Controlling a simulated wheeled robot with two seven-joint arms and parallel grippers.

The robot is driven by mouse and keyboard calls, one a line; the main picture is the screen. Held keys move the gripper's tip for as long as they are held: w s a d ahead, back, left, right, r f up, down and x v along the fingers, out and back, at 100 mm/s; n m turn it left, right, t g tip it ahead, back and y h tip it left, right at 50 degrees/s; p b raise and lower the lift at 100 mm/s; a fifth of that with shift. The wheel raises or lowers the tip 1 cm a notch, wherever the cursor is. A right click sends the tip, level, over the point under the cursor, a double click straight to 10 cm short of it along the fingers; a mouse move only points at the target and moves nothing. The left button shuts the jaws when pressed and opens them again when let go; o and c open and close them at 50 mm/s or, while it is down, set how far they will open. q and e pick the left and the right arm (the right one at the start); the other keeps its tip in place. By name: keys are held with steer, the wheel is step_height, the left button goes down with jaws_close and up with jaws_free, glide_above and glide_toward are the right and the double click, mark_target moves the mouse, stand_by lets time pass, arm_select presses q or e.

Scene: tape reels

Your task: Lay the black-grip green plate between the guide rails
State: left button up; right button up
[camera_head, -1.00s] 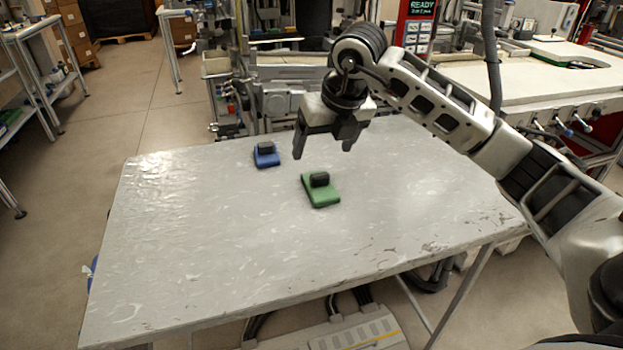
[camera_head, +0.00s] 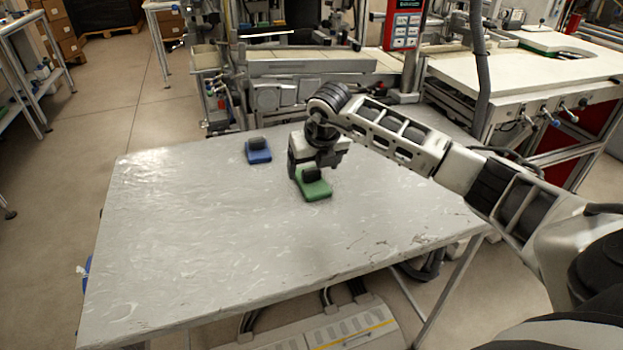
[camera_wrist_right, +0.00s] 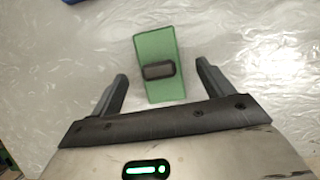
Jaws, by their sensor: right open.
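The green plate (camera_head: 316,190) with a black grip (camera_head: 311,174) lies flat on the grey table. My right gripper (camera_head: 306,170) is open and low over the plate, pointing down from behind it. In the right wrist view, the green plate (camera_wrist_right: 155,45) and its black grip (camera_wrist_right: 159,71) lie between the spread fingers of my right gripper (camera_wrist_right: 162,83), with a gap on each side. My left gripper is not in view. I cannot make out the guide rails for certain.
A blue plate (camera_head: 258,156) with a black grip lies on the table (camera_head: 190,230) to the left of the green one. The table's front and left are clear. Machinery with a long pale ledge (camera_head: 310,65) stands behind the table, and a white worktop (camera_head: 530,70) at the right.

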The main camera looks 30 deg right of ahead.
steer(key=shift+x, duration=1.4)
steer(key=shift+w, duration=0.1)
steer(key=c, duration=1.1)
steer(key=shift+r, duration=0.15)
